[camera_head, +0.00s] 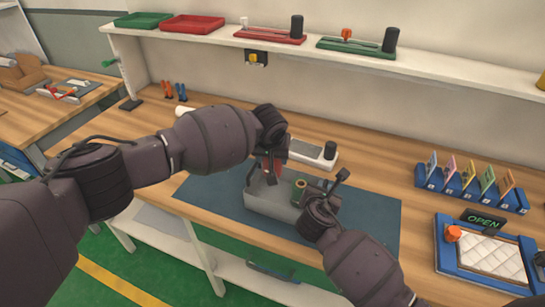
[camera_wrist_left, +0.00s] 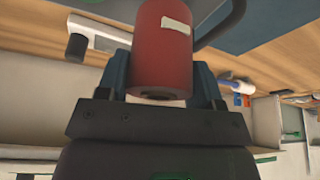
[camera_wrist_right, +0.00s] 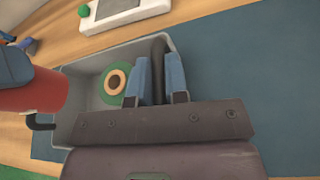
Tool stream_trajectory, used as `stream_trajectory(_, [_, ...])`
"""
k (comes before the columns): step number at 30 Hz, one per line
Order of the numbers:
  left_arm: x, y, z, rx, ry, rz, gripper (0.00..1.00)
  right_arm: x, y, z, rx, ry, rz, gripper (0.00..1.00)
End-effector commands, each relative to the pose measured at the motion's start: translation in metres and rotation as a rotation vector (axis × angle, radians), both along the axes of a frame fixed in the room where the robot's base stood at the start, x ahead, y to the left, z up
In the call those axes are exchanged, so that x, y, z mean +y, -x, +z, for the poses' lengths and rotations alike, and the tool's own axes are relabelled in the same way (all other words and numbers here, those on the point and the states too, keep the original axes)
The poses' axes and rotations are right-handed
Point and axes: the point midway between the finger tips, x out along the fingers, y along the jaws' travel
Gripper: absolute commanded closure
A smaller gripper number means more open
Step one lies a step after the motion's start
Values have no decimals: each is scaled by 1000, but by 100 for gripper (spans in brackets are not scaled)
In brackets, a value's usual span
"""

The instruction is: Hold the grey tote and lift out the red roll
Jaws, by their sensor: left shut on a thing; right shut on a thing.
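The grey tote (camera_head: 262,203) stands on the blue mat on the workbench; its rim (camera_wrist_right: 75,95) shows in the right wrist view. My right gripper (camera_head: 325,195) is shut on the tote's right side, with blue fingers (camera_wrist_right: 160,78) on either side of a dark part at the wall. My left gripper (camera_head: 268,165) is shut on the red roll (camera_wrist_left: 163,50), which sits between its blue fingers in the left wrist view. The red roll also shows at the left of the right wrist view (camera_wrist_right: 35,90), above the tote's left end. A green roll (camera_wrist_right: 116,82) with a tan core stands inside the tote.
The blue mat (camera_head: 375,218) is clear to the tote's right. A white device with a black knob (camera_head: 328,152) lies behind the tote. A card rack (camera_head: 470,190) and blue-framed tray (camera_head: 490,255) stand at the right. A shelf (camera_head: 220,38) runs along the back.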

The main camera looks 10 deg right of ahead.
Motion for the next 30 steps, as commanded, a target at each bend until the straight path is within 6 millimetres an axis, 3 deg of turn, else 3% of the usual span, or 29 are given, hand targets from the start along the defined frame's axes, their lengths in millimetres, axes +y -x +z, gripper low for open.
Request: stream_trajectory(30, [0, 0, 25, -1, 1, 0, 71, 0, 0, -1, 2, -1, 0, 100])
